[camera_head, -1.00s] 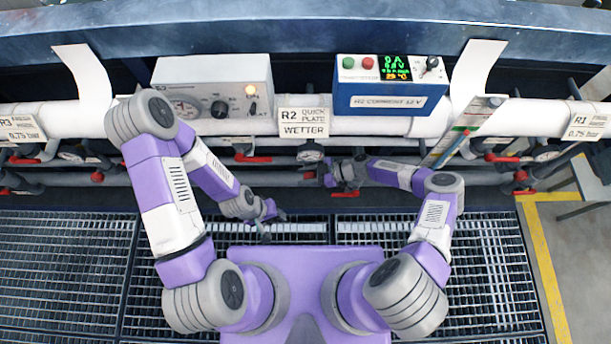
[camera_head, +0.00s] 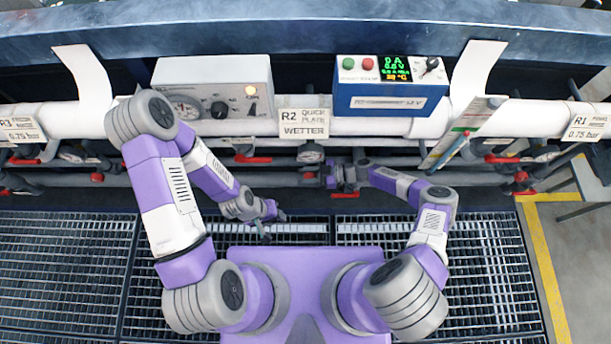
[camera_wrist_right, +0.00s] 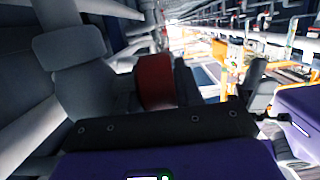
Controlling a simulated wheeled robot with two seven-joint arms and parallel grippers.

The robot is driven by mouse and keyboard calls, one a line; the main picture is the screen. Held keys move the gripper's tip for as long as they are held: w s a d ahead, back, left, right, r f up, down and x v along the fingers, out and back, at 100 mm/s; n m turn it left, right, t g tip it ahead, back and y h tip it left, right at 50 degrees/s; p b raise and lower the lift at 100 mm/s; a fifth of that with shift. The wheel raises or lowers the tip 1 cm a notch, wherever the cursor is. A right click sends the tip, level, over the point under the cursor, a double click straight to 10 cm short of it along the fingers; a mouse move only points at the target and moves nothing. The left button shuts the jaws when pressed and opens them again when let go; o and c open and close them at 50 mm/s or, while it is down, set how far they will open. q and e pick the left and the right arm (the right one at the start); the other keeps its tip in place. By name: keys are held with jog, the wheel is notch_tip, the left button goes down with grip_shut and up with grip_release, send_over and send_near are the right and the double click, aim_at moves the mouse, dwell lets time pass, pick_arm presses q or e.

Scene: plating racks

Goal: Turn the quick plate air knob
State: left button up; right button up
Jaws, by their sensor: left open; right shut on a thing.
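My right gripper (camera_head: 326,175) is just below that gauge and is shut on a red knob. The knob (camera_wrist_right: 155,82) shows as a red cylinder in the right wrist view; in the head view only a small red bit shows at the gripper's tip. My left gripper (camera_head: 266,220) is open and empty, low above the grating, left of the right gripper.
Pipes with several red valve handles (camera_head: 252,159) run across the rack. One red handle (camera_head: 345,194) is just below my right gripper. A grey control box (camera_head: 212,85) and a blue power supply (camera_head: 390,97) stand above. The floor grating (camera_head: 60,260) is clear at left.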

jog(key=y, duration=0.4)
jog(key=shift+d+r+y, duration=0.25)
jog(key=shift+y, duration=0.15)
dwell(0.4)
jog(key=o, duration=0.7)
